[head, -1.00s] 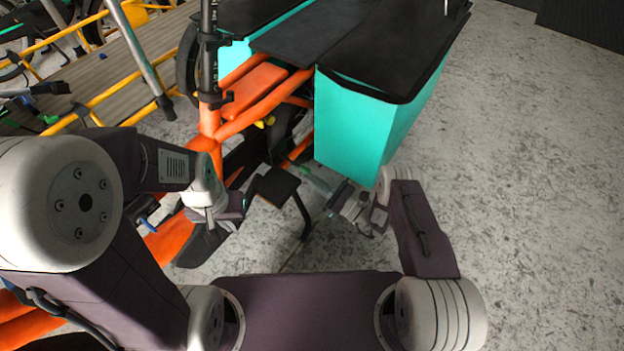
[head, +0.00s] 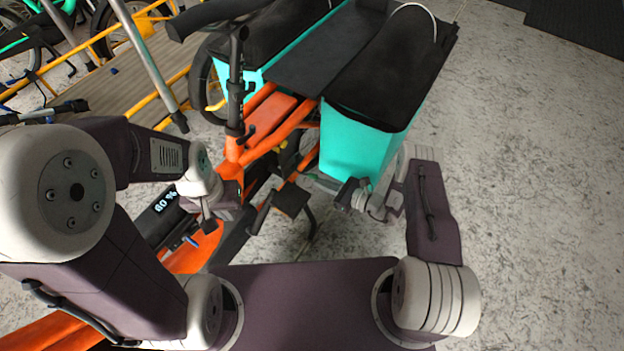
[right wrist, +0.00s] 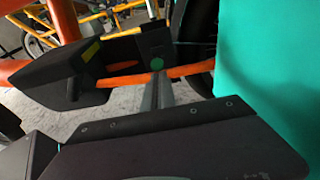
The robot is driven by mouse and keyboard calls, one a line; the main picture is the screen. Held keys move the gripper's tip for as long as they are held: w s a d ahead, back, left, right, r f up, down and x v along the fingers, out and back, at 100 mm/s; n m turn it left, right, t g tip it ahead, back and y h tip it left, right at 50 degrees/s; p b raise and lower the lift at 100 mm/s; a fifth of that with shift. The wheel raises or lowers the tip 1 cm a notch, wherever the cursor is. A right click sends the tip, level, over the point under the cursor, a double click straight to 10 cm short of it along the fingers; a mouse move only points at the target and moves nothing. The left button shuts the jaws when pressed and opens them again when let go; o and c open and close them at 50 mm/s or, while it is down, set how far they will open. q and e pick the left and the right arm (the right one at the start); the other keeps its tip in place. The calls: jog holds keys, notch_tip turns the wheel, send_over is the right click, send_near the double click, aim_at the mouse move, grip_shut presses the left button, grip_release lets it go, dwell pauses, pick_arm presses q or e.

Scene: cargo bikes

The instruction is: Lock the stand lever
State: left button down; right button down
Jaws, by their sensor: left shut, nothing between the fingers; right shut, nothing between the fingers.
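An orange cargo bike (head: 250,150) with teal and black side bags stands in front of me. My right gripper (head: 308,180) is shut and empty, reaching left beneath the near teal bag (head: 350,146). In the right wrist view its closed grey fingers (right wrist: 155,92) point at a dark bracket with a green round spot (right wrist: 157,63). I cannot tell whether they touch it. The stand lever cannot be clearly picked out. My left gripper (head: 208,224) is shut and empty above the bike's lower frame, near a display reading 80 %.
A black pedal (head: 290,201) and its crank are close to the left of my right gripper. A wooden-decked yellow cargo bike (head: 120,84) stands at the upper left. The speckled floor (head: 530,200) on the right is clear.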

jog(key=r+g+h+p, duration=0.1)
jog(key=r+p, duration=0.1)
jog(key=p, duration=0.1)
jog(key=a+r+g+h+p, duration=0.1)
jog(key=r+h+p, duration=0.1)
jog(key=p, duration=0.2)
jog(key=w+r+g+h+p, duration=0.1)
jog(key=r+p, duration=0.1)
jog(key=p, duration=0.1)
jog(key=shift+a+r+h, duration=0.2)
jog(key=shift+r+h, duration=0.05)
jog(key=shift+h, duration=0.05)
jog(key=shift+w+a+r+p, duration=0.45)
jog(key=shift+a+r+p, duration=0.2)
jog(key=shift+p, duration=0.25)
jog(key=shift+w+r, duration=0.1)
jog(key=shift+r, duration=0.05)
